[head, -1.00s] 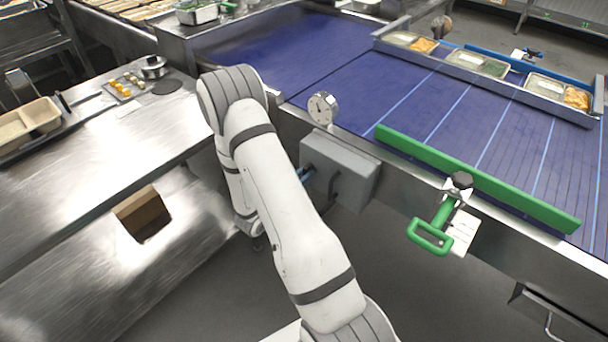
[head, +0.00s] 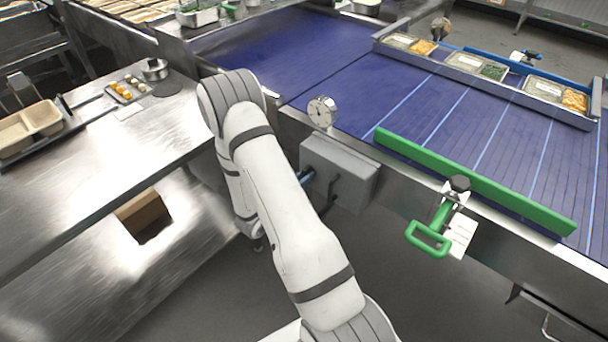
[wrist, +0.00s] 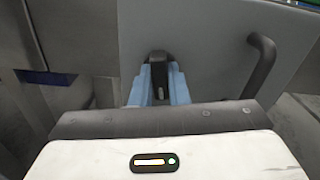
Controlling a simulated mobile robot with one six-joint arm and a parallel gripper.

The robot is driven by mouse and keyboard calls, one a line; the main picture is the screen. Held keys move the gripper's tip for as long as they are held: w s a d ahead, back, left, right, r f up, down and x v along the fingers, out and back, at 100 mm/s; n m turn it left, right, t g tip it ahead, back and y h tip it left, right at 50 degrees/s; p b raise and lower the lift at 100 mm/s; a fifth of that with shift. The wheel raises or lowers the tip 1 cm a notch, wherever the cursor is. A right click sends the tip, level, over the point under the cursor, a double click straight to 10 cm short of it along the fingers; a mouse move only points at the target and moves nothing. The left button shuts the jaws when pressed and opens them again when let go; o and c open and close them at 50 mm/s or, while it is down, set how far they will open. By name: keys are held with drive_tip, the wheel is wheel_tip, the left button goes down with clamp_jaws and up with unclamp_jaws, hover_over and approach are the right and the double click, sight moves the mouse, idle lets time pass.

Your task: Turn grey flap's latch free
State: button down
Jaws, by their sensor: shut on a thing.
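The grey flap (wrist: 215,45) fills the upper middle of the wrist view as a flat grey panel. In the head view it is the front of a grey box (head: 345,168) on the conveyor's side, just below a round dial. The dark latch (wrist: 158,57) stands out from the panel. My gripper (wrist: 158,84) has its blue fingers closed around the latch, one on each side. The latch looks upright in the wrist view; its lower part is partly hidden between the fingers. In the head view my arm hides most of my gripper.
A dark bar handle (wrist: 263,65) sits on the panel right of the latch. The round dial (head: 321,111) stands above the box. A green guard bar (head: 470,180) and green-handled clamp (head: 430,238) lie to the right. A steel table (head: 90,160) is at left.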

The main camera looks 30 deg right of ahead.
drive_tip(key=shift+n, duration=0.5)
